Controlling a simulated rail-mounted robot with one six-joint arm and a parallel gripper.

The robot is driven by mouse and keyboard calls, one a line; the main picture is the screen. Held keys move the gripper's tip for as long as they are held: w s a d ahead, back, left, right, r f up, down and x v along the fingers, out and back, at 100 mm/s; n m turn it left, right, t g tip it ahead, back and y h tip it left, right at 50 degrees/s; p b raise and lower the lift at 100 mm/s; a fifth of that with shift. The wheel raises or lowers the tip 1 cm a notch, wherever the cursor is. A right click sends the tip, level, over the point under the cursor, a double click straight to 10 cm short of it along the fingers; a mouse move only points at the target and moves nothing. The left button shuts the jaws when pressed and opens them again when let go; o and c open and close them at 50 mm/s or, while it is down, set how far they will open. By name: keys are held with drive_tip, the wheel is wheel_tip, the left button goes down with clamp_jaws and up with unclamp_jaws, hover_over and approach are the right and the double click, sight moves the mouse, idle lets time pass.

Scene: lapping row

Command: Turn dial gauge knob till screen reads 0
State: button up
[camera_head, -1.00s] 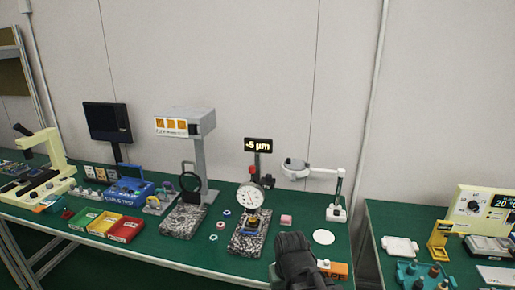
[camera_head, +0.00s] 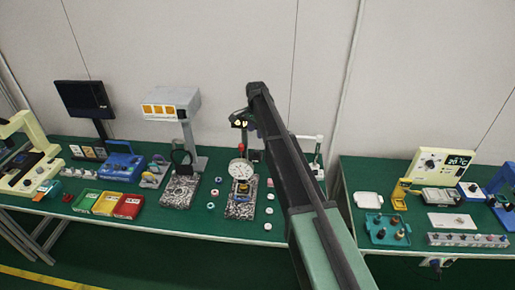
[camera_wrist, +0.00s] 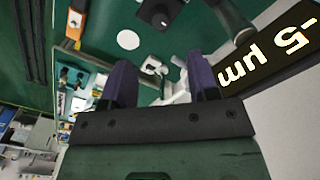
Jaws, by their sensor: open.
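The dial gauge (camera_head: 238,169) has a round white face and stands over a speckled stone base (camera_head: 238,211). Its needle and knob are too small to make out. The black screen (camera_head: 236,121) above it is mostly hidden by my arm in the head view. In the wrist view the screen (camera_wrist: 270,48) shows large and upside down at the right, reading -5 µm. My gripper (camera_wrist: 162,82) is open, with nothing gripped between its two dark fingers. It is up near the screen, above the gauge. In the head view my arm hides the area right of the gauge.
A grey box with orange panels (camera_head: 172,98) stands on a post left of the gauge. Red (camera_head: 129,206), orange and green trays lie further left. A white lamp stand (camera_head: 317,170) is partly behind my arm. A second table (camera_head: 375,262) is at the right, past a gap.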

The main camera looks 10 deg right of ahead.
sight(256, 150)
wheel_tip(256, 150, down, 11)
drive_tip(key=b, duration=1)
drive_tip(key=shift+r, duration=0.15)
drive_tip(key=c, duration=0.9)
